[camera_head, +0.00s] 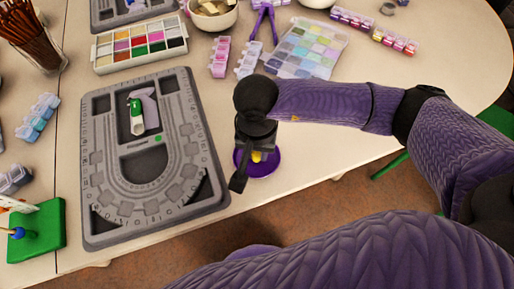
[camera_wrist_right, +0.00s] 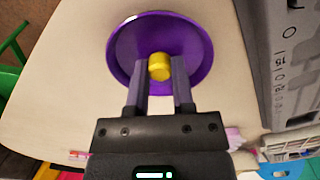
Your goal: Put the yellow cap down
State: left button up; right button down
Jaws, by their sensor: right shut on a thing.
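The yellow cap (camera_wrist_right: 159,67) is between the fingertips of my right gripper (camera_wrist_right: 160,80), which is shut on it. In the right wrist view it shows in front of a round purple dish (camera_wrist_right: 198,50). I cannot tell whether the cap touches the dish. In the head view the right gripper (camera_head: 252,160) points down over the purple dish (camera_head: 272,165), and a bit of the yellow cap (camera_head: 257,156) shows beside the fingers. My left gripper does not show.
A grey bead board (camera_head: 97,205) lies left of the dish. A bead box (camera_head: 103,62), a clear compartment tray (camera_head: 305,48) and small pill boxes (camera_head: 219,58) lie farther back. The table (camera_head: 325,145) is bare right of the dish, with its front edge close by.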

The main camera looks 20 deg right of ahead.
aim_at(257, 154)
jog(key=shift+r, duration=0.1)
jog(key=shift+f+b, duration=0.3)
jog(key=shift+f, duration=0.05)
jog(key=c, duration=0.5)
grip_release()
jog(key=shift+r, duration=0.1)
jog(key=shift+c, duration=0.2)
jog(key=shift+o, duration=0.3)
jog(key=shift+r+p, duration=0.25)
jog(key=shift+p, duration=0.05)
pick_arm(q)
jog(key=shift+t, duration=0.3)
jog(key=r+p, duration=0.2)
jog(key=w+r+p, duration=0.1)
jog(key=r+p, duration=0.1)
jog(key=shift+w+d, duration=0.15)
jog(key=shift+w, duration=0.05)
pick_arm(e)
notch_tip(257, 154, up, 12)
